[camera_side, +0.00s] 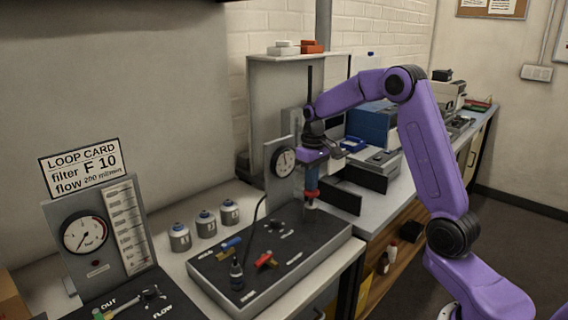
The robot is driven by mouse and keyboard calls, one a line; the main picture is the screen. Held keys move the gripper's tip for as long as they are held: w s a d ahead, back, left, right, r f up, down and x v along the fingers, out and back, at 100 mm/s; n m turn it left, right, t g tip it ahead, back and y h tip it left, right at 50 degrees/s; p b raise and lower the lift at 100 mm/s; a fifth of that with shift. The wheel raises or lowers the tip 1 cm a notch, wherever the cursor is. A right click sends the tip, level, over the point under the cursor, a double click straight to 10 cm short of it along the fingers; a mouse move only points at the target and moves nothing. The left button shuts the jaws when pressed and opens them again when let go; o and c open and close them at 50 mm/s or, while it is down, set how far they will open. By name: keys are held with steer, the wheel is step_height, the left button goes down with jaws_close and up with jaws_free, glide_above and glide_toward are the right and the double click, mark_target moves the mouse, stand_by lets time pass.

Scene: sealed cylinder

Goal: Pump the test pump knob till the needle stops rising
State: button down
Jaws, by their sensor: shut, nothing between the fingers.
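My gripper (312,184) points straight down over the back right of a dark test board (300,238), its fingers shut with nothing between them. A small red part, probably the pump knob (311,193), shows right at the fingertips, above a short grey metal stem (311,203). Whether the fingers touch it cannot be told. A round white-faced gauge (284,162) stands on an upright grey plate just left of the gripper. Its needle is too small to read surely. A red valve lever (266,260) and a blue valve lever (231,243) sit on the board.
A flow panel with a larger gauge (85,233) and a loop card (82,168) is at left. Boxes and instruments (372,125) crowd the bench behind my gripper.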

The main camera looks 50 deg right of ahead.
steer(key=shift+f, duration=1.25)
stand_by(0.8)
steer(key=shift+r, duration=4.6)
steer(key=s+a+f+n, duration=0.1)
steer(key=s+a+n, duration=0.2)
steer(key=s+a, duration=0.45)
steer(key=s+a+n, duration=0.3)
steer(key=s+a, duration=0.2)
steer(key=a, duration=0.5)
steer(key=s+f+n, duration=0.2)
steer(key=s+n, duration=0.1)
steer(key=s, duration=0.8)
steer(key=s+a+f+n, duration=0.1)
steer(key=s+f+n, duration=0.1)
steer(key=s, duration=0.9)
steer(key=shift+a+f+n, duration=0.15)
steer(key=shift+f+n, duration=0.25)
steer(key=shift+n, duration=0.4)
